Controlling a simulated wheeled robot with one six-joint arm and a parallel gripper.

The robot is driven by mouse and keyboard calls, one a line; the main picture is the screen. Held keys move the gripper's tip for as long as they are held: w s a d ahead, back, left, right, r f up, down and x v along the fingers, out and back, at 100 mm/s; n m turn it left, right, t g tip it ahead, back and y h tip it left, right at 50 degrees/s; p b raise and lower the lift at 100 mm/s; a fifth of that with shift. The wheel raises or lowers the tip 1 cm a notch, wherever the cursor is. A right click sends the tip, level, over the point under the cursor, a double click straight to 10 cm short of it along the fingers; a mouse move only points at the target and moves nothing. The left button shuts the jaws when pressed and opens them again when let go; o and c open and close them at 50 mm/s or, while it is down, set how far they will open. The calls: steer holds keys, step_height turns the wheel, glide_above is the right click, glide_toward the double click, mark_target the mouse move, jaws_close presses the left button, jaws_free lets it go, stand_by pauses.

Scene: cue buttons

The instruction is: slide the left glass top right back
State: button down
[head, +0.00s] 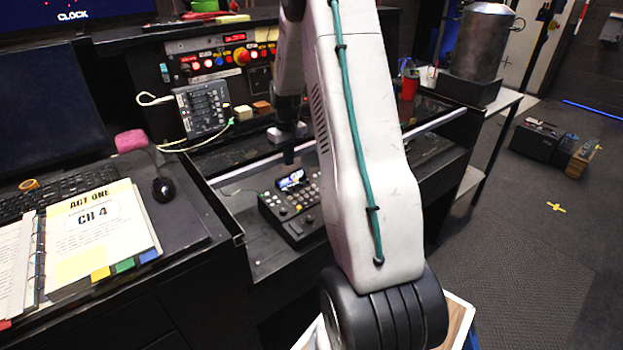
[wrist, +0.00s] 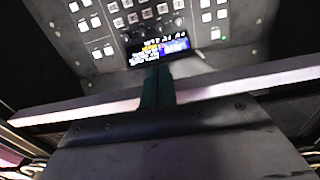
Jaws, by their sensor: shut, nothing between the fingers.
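The left glass top (head: 232,156) is a dark, glossy pane behind a pale bar (head: 245,170), which seems to run along its front edge. The keypad console (head: 290,207) with a small lit screen lies uncovered in front of the bar. My gripper (head: 288,156) is shut and empty, pointing down close to the bar. In the wrist view its dark green fingers (wrist: 158,82) overlap the bar (wrist: 235,88), with the console's screen (wrist: 160,50) just beyond. I cannot tell whether the fingers touch the bar. My arm hides the right end of the bar.
An open binder (head: 110,225), a mouse (head: 163,189) and a keyboard (head: 65,195) lie on the left desk. A grey button box (head: 202,108) with cables stands behind the glass.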

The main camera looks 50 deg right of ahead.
mark_target(265, 140)
steer(key=shift+w+d, duration=0.15)
steer(key=shift+w, duration=0.4)
steer(key=shift+w+d, duration=0.35)
steer(key=shift+w, duration=1.1)
steer(key=shift+w+d, duration=0.35)
steer(key=shift+w, duration=1.15)
steer(key=shift+w+d, duration=0.35)
steer(key=shift+w, duration=1.2)
steer(key=shift+w+d, duration=0.25)
steer(key=shift+w, duration=0.8)
steer(key=shift+w+d, duration=0.25)
steer(key=shift+w, duration=0.8)
steer(key=shift+s+a, duration=0.15)
steer(key=shift+s, duration=0.5)
steer(key=shift+s+a, duration=0.15)
steer(key=shift+s, duration=0.5)
steer(key=shift+r, duration=4.5)
